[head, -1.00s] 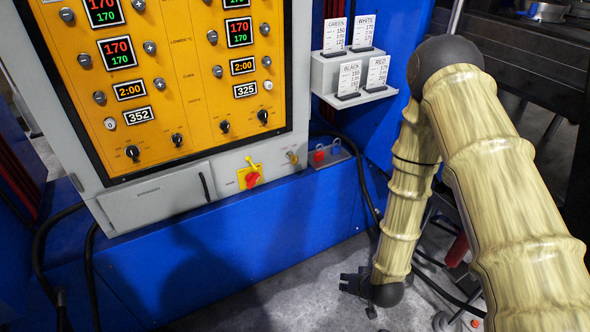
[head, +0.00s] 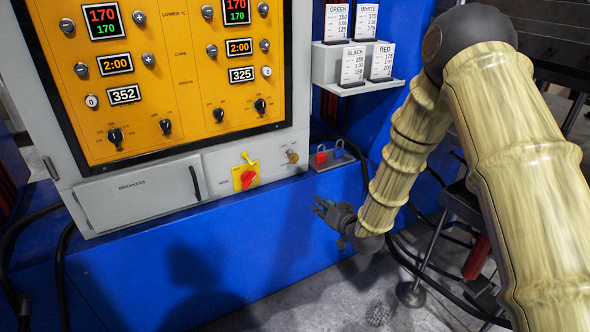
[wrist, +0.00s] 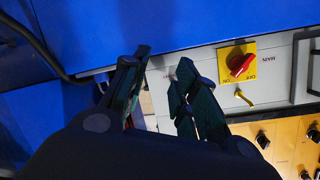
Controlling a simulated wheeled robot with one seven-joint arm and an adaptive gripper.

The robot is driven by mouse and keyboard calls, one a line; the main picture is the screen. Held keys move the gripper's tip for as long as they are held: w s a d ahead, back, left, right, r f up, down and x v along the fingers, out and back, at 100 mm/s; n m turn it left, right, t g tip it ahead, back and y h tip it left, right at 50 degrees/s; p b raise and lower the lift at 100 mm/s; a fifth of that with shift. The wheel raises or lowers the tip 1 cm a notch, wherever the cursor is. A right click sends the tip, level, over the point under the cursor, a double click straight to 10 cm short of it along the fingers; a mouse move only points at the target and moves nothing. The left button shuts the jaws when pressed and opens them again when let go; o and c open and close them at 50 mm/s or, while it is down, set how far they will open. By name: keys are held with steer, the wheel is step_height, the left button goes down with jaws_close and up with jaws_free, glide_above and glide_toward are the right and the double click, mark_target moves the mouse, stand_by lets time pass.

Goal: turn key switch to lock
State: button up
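The key switch (head: 292,156) is a small brass-coloured fitting with a key on the grey panel, right of the red rotary switch, in the head view. Which way its key points is too small to tell. In the wrist view it is mostly or wholly hidden by a finger. My gripper (head: 324,208) is in front of the blue base, below and right of the key switch, apart from it. In the wrist view my gripper (wrist: 162,62) has its two dark fingers spread, with nothing between them.
The red main switch (head: 248,178) on its yellow plate is left of the key switch; it also shows in the wrist view (wrist: 240,64). A card rack (head: 335,62) hangs above.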

mark_target(295, 155)
steer(key=w+a+r+t+y+b, duration=0.1)
steer(key=w+a+r+b, duration=0.1)
steer(key=w, duration=0.3)
steer(key=w+a+r+y+b, duration=0.1)
steer(key=w+a+r+b, duration=0.2)
steer(key=w, duration=0.3)
steer(key=w+a+r+t+y+b, duration=0.1)
steer(key=w+a+r+b, duration=0.2)
steer(key=w, duration=0.3)
steer(key=shift+a+n+t+b, duration=0.3)
steer(key=shift+a+n+b, duration=0.15)
steer(key=shift+a, duration=0.1)
jaws_close()
